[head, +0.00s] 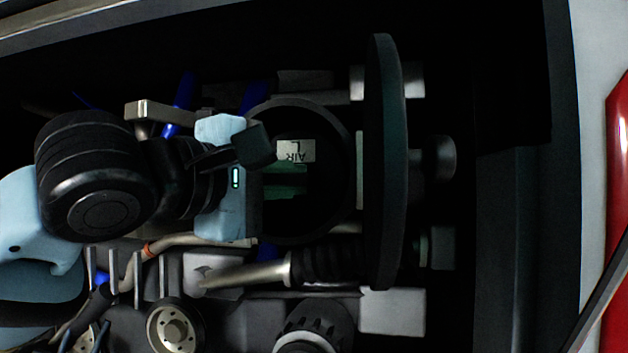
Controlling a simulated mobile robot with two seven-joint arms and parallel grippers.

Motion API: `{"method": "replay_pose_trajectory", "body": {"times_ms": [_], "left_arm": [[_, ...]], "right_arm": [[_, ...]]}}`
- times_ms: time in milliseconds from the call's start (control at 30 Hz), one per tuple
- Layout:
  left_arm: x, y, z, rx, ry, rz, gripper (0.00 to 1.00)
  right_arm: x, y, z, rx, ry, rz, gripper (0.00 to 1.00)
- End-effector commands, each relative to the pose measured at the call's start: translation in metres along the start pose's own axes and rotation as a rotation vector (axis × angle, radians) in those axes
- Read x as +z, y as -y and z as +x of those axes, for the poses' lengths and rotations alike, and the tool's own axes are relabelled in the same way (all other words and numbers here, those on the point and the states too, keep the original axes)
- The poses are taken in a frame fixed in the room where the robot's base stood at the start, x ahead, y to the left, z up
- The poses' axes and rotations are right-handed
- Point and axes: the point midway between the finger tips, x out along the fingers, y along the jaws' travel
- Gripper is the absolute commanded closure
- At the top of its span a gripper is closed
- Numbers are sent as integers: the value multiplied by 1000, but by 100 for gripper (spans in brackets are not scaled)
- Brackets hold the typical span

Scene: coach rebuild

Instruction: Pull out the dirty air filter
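A round black housing (338,205) opens in the middle of the bay, and its inside is very dark. A pale label reading "AIR L" (295,151), upside down in the picture, shows inside it. A dark green piece (285,181) shows below the label; I cannot tell whether it is part of the filter. A large dark disc (385,160), seen nearly edge-on, stands just right of the opening like a swung-open lid. My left gripper (266,160) reaches in from the left to the housing's left rim. One dark finger shows; the other is hidden or lost in shadow. My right gripper is out of view.
A metal tube with a black ribbed sleeve (335,267) runs just below the housing. Blue hoses (181,100) and a metal bracket (160,112) lie above left. A pulley (175,325) and a dark cap (315,325) sit below. The bay's dark wall (510,240) bounds the right.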

Motion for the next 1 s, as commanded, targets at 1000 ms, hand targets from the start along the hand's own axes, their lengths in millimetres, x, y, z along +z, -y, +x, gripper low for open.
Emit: {"method": "replay_pose_trajectory", "body": {"times_ms": [1000], "left_arm": [[20,-3,-41,5,1,2,100]], "right_arm": [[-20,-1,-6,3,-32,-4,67]]}}
